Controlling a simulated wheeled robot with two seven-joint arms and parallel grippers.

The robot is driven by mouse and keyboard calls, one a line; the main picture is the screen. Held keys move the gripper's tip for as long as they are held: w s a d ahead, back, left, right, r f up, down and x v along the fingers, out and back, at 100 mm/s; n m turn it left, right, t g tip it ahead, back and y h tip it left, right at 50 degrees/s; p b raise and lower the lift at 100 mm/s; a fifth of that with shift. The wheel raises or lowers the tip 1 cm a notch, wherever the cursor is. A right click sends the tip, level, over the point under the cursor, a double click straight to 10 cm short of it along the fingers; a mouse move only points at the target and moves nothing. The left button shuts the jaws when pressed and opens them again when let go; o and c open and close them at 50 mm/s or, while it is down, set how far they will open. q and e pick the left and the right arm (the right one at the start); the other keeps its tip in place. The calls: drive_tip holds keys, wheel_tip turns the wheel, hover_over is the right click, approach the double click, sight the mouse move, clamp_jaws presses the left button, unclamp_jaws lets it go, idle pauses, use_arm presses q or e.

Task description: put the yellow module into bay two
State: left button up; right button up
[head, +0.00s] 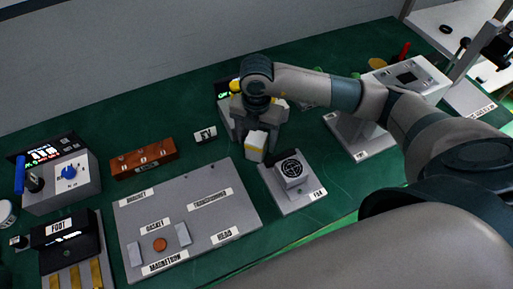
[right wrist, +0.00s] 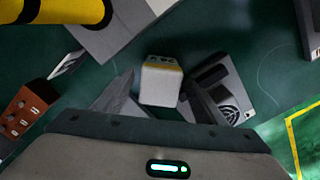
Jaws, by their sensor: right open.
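A small white block with a yellow band, likely the yellow module (head: 255,145), shows just below my right gripper (head: 259,128) in the head view. In the right wrist view the module (right wrist: 159,84) sits between the two spread fingers of the gripper (right wrist: 160,100), with dark gaps on both sides. The right gripper is open and points down. Whether the module touches the green bench is hard to tell. My left gripper is out of view. I cannot make out which slot is bay two.
A fan unit (head: 292,172) stands close right of the gripper. A grey labelled board (head: 190,215) lies to the left, with an orange-brown block (head: 143,158) behind it. A device with a yellow cylinder (right wrist: 65,10) is close by. A grey machine (head: 410,80) stands at the right.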

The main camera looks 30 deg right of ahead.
drive_tip(key=shift+c, duration=0.6)
drive_tip(key=c, duration=1.3)
drive_tip(key=shift+r+p, duration=0.4)
drive_tip(key=shift+r, duration=0.05)
wheel_tip(320, 180, up, 3)
drive_tip(key=shift+r+p, duration=0.2)
drive_tip(key=shift+p, duration=0.9)
drive_tip(key=s+d+r+p, duration=0.2)
drive_tip(key=s+d+r, duration=0.4)
drive_tip(key=d, duration=0.3)
drive_tip(key=shift+s+d+r, duration=0.2)
drive_tip(key=shift+d+r, duration=0.1)
drive_tip(key=shift+d, duration=0.1)
